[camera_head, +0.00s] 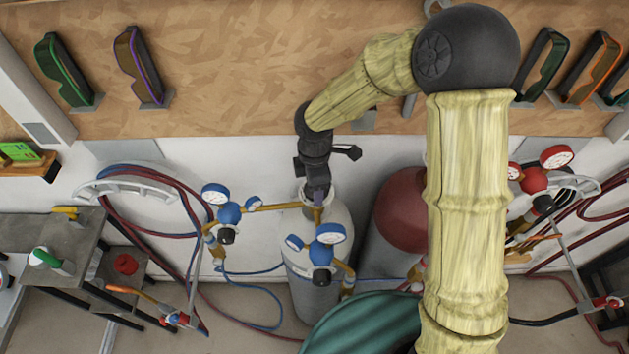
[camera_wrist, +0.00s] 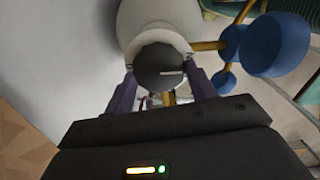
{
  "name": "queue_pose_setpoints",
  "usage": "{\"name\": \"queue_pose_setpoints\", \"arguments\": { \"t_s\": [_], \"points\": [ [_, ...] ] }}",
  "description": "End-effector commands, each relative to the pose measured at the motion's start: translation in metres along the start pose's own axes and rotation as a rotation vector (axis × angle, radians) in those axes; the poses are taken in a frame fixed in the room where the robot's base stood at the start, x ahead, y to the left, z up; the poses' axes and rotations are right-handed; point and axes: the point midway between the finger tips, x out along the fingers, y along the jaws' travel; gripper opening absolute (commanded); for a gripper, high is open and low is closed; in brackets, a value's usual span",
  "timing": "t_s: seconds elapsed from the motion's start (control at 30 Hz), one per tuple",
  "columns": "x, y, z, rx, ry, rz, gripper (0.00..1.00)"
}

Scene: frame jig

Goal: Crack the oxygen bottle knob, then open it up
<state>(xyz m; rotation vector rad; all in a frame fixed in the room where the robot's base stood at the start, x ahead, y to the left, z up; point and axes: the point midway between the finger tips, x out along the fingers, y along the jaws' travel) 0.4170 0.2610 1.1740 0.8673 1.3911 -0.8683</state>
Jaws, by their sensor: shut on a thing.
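The grey-white oxygen bottle (camera_head: 302,268) stands upright against the wall in the head view, and its pale top (camera_wrist: 150,14) shows in the wrist view. Its dark round knob (camera_wrist: 160,66) lies between the two purple fingers of my gripper (camera_wrist: 163,84). The fingers sit on either side of the knob and are shut on it. In the head view my gripper (camera_head: 317,196) points down onto the bottle's top and hides the knob. A light mark shows on the knob's face.
Blue regulators with gauges (camera_head: 326,238) and brass pipes are close around the bottle's neck. A dark red bottle (camera_head: 397,212) stands to the right, partly behind my arm. Hoses (camera_head: 135,172) hang at left, above a grey metal table (camera_head: 62,250). Goggles line the wooden board (camera_head: 220,60).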

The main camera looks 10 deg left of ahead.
Motion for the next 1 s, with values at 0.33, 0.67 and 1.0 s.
{"name": "queue_pose_setpoints", "arguments": {
  "t_s": [0.33,0.67,1.0],
  "points": [
    [-0.0012,0.0015,-0.0003,-0.028,0.001,0.006,0.33],
    [-0.0009,0.0010,-0.0002,-0.026,0.001,0.004,0.77],
    [-0.0044,0.0008,0.0001,-0.025,0.000,0.003,0.77]
  ]
}}
